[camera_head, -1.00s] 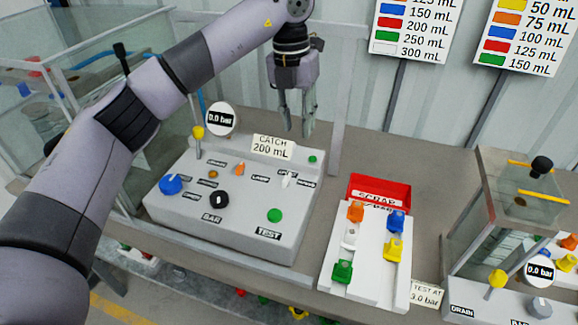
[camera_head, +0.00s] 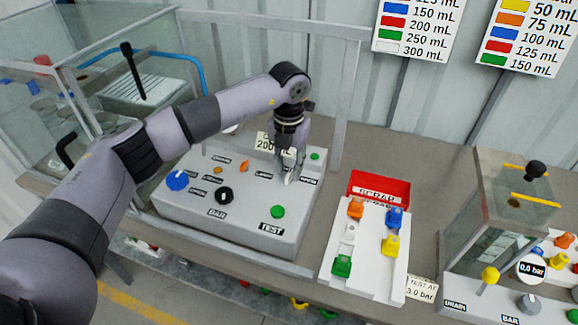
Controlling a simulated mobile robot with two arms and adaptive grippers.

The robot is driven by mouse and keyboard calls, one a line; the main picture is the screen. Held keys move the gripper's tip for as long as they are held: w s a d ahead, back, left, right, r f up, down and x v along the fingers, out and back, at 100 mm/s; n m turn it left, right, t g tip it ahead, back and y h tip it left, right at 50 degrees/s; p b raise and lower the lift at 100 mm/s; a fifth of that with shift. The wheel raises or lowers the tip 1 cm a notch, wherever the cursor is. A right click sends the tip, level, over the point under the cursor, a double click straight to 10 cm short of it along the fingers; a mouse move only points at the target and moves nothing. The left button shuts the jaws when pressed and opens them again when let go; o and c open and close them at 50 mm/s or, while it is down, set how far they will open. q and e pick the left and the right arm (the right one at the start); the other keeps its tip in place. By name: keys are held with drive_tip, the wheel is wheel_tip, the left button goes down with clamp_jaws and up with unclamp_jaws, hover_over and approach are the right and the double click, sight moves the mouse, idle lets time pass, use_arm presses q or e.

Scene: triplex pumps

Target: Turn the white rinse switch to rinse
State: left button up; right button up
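The grey control box (camera_head: 238,222) stands on the bench in the middle left of the head view. The small white switch (camera_head: 291,179) is on its sloped top, right of the orange switch (camera_head: 245,166). My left gripper (camera_head: 290,172) points down at the white switch, with its fingertips around or just over it. The fingers partly hide the switch, so I cannot tell its exact setting or whether they touch it. The finger gap is too small to judge. My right gripper is out of view.
A blue knob (camera_head: 177,180), a black knob (camera_head: 225,195) and green buttons share the panel. A white tray (camera_head: 375,270) of coloured pieces and a red scrap bin (camera_head: 380,187) stand to the right. A metal frame post (camera_head: 347,105) rises behind the gripper.

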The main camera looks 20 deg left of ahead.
use_arm(q)
drive_tip(key=shift+f, duration=0.95)
clamp_jaws()
